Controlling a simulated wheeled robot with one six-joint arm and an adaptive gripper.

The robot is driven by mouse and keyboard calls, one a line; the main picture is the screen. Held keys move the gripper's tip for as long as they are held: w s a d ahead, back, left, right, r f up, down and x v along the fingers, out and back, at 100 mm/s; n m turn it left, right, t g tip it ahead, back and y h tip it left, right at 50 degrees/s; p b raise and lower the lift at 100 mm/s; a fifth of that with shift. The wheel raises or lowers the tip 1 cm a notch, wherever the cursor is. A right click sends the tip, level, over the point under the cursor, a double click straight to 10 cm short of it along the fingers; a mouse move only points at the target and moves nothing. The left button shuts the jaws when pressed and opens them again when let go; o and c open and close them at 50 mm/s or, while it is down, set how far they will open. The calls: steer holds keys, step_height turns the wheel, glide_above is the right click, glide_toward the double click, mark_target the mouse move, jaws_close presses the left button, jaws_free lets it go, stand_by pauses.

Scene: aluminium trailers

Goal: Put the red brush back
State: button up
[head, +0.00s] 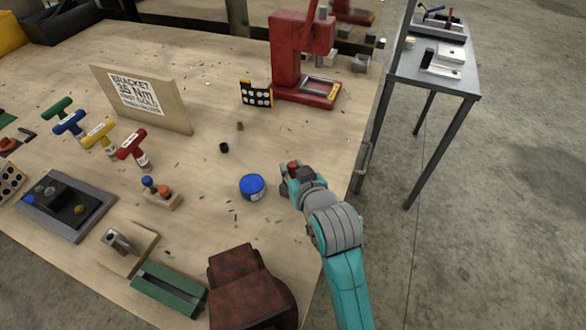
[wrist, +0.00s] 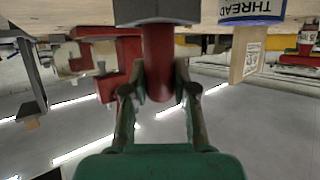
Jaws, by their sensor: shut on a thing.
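My gripper (head: 289,180) is above the right part of the wooden bench, just right of the blue can. In the wrist view my gripper (wrist: 157,88) has its fingers shut on a red, rounded handle (wrist: 158,60), which I take to be the red brush. A wide grey block (wrist: 156,10) shows at one end of the handle. In the head view only a small red end of the brush (head: 292,166) shows; the rest is hidden by my gripper.
The blue can (head: 252,187) is close to my gripper; its THREAD label (wrist: 262,8) shows in the wrist view. A red press (head: 290,60) stands behind. Coloured T-handles (head: 132,146), a sign board (head: 142,100) and a brown vise (head: 240,285) stand around. The bench's right edge is near.

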steer(key=shift+f, duration=0.15)
steer(key=o, duration=0.9)
steer(key=shift+o, duration=0.2)
steer(key=v, duration=0.7)
steer(key=shift+s+r, duration=0.2)
steer(key=shift+s, duration=0.05)
steer(key=shift+d, duration=0.15)
